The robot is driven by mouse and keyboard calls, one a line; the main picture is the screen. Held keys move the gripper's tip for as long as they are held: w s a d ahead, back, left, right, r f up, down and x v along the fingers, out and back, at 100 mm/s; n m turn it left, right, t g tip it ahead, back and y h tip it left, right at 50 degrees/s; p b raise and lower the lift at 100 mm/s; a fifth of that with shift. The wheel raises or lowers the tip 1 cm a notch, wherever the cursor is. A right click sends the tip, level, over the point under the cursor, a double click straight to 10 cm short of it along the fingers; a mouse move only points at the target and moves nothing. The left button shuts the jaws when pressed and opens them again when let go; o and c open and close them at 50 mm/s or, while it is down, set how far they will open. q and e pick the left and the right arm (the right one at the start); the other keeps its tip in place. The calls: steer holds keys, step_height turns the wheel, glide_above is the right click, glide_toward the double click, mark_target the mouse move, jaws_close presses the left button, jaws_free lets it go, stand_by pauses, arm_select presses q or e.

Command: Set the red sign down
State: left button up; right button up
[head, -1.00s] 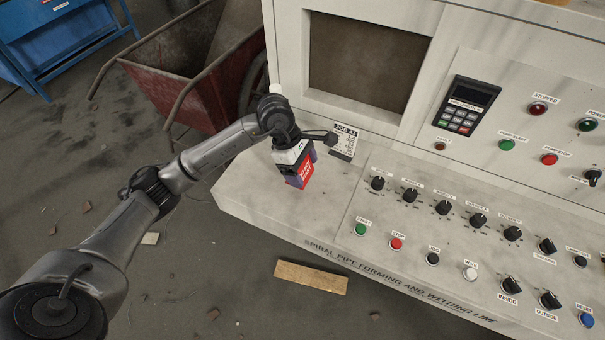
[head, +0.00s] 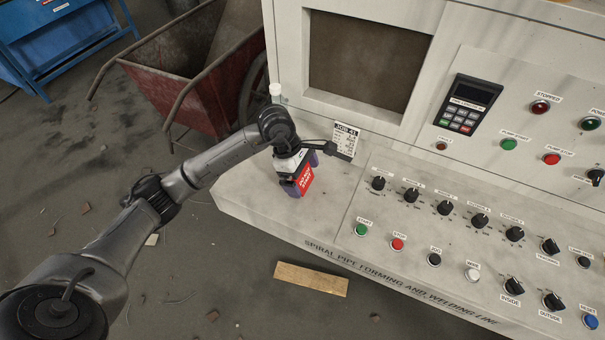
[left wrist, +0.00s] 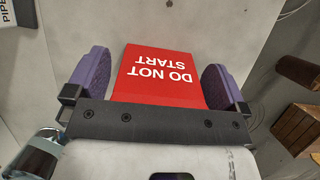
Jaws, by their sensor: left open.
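The red sign (left wrist: 158,75), lettered "DO NOT START", stands on the pale ledge of the control console, at the ledge's left end. It also shows in the head view (head: 306,180). My left gripper (head: 298,190) is over it from above and behind. The sign's lower edge is partly hidden by the gripper body. My right gripper is not in view.
The console ledge (head: 245,195) is clear to the left of the sign. A job card (head: 345,138) stands behind it to the right. Knobs and buttons, including a green start button (head: 361,229), fill the panel at right. A red cart (head: 205,75) is behind.

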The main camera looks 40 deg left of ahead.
arm_select(q)
steer(key=shift+a+r, duration=0.1)
steer(key=shift+r, duration=0.4)
steer(key=p+v, duration=0.2)
steer(key=v, duration=0.9)
steer(key=shift+r, duration=0.15)
